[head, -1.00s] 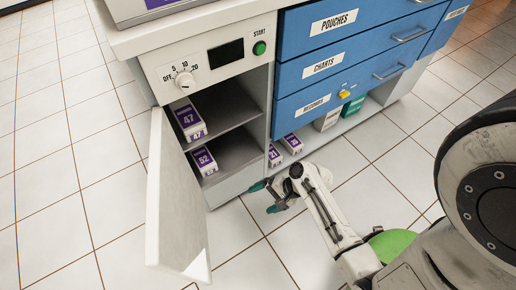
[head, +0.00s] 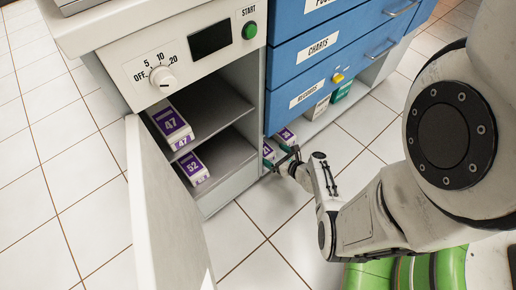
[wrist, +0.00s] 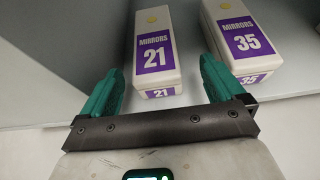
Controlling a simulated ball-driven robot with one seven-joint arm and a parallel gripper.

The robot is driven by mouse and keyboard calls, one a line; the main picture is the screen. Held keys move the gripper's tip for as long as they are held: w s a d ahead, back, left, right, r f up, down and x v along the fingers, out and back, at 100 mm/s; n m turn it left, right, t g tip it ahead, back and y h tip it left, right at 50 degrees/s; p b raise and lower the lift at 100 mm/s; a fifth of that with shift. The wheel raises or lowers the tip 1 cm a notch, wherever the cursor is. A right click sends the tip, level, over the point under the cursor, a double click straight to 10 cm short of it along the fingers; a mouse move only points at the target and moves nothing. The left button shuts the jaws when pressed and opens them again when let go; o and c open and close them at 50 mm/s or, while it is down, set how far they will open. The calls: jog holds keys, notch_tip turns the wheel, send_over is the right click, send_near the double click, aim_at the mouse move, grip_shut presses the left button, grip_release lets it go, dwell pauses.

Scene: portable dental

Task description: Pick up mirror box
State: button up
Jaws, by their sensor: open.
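The white mirror box marked 21 (wrist: 155,50), with a purple label reading MIRRORS, lies on the low shelf straight ahead in the wrist view. A like mirror box marked 35 (wrist: 243,42) lies to its right. In the head view the box 21 (head: 268,150) is partly hidden by my gripper (head: 280,160), and the box 35 (head: 287,136) shows behind. My gripper (wrist: 160,82) is open, its green fingers on either side of the near end of box 21.
The open compartment at left holds purple-labelled boxes 47 (head: 173,124) and 52 (head: 193,167). Its white door (head: 165,215) stands open into the room. Blue drawers (head: 335,60) overhang the low shelf. A green-labelled box (head: 342,91) stands farther along it. The tiled floor in front is clear.

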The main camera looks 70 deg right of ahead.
aim_at(266, 151)
jog(key=b+x, duration=0.1)
jog(key=x, duration=0.1)
jog(key=b+x, duration=0.1)
jog(key=x, duration=0.2)
jog(key=shift+w+a+f+b, duration=0.1)
jog(key=shift+w+f+b, duration=0.05)
jog(key=shift+w+b, duration=0.3)
jog(key=c, duration=1.3)
